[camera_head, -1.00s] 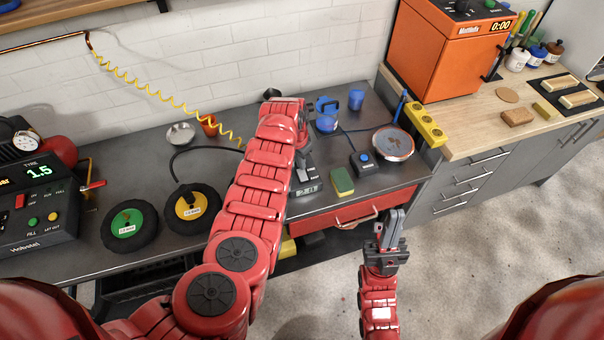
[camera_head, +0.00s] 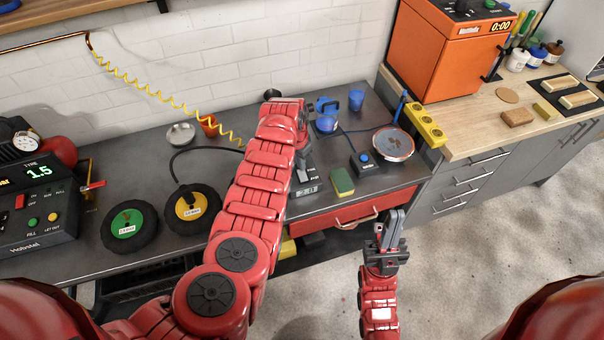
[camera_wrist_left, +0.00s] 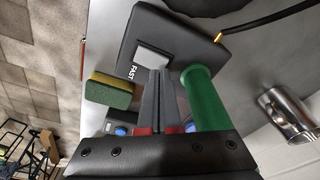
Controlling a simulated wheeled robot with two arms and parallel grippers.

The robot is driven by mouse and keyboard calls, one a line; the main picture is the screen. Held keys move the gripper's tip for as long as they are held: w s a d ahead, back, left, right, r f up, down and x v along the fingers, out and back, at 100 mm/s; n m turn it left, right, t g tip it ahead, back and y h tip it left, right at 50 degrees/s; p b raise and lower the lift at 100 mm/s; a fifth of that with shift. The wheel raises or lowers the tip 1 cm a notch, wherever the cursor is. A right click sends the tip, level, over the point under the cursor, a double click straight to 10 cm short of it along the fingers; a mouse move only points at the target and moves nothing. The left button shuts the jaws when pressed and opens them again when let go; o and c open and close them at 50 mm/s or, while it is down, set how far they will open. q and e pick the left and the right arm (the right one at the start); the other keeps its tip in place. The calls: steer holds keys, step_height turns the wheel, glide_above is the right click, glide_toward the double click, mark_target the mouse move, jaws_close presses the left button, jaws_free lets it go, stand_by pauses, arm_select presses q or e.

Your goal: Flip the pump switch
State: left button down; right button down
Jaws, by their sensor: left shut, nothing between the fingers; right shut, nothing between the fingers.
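A black box (camera_head: 306,188) with a white-marked front stands on the grey bench, partly hidden behind my left arm. In the left wrist view the black box (camera_wrist_left: 170,38) shows a pale grey rocker switch (camera_wrist_left: 152,59) beside the word FAST. My left gripper (camera_wrist_left: 154,74) is shut and empty, its fingertips just by the rocker; I cannot tell whether they touch it. A green cylindrical handle (camera_wrist_left: 203,98) is beside the fingers. In the head view the left fingertips are hard to make out. My right gripper (camera_head: 391,222) is shut and empty, in front of the red drawer.
A yellow-green sponge (camera_head: 342,181), a blue-button box (camera_head: 365,163) and a round dish (camera_head: 393,143) stand right of the black box. Two small wheels (camera_head: 130,226) lie at left. The red drawer (camera_head: 340,215) is below the bench edge.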

mark_target(301, 171)
arm_select(q)
steer(key=shift+f+b, duration=0.7)
steer(key=shift+f, duration=0.15)
stand_by(0.9)
steer(key=shift+r, duration=0.1)
step_height(301, 171, up, 5)
steer(key=p, duration=0.4)
steer(key=shift+r+p, duration=0.4)
steer(key=shift+r, duration=0.55)
steer(key=shift+s+f, duration=0.1)
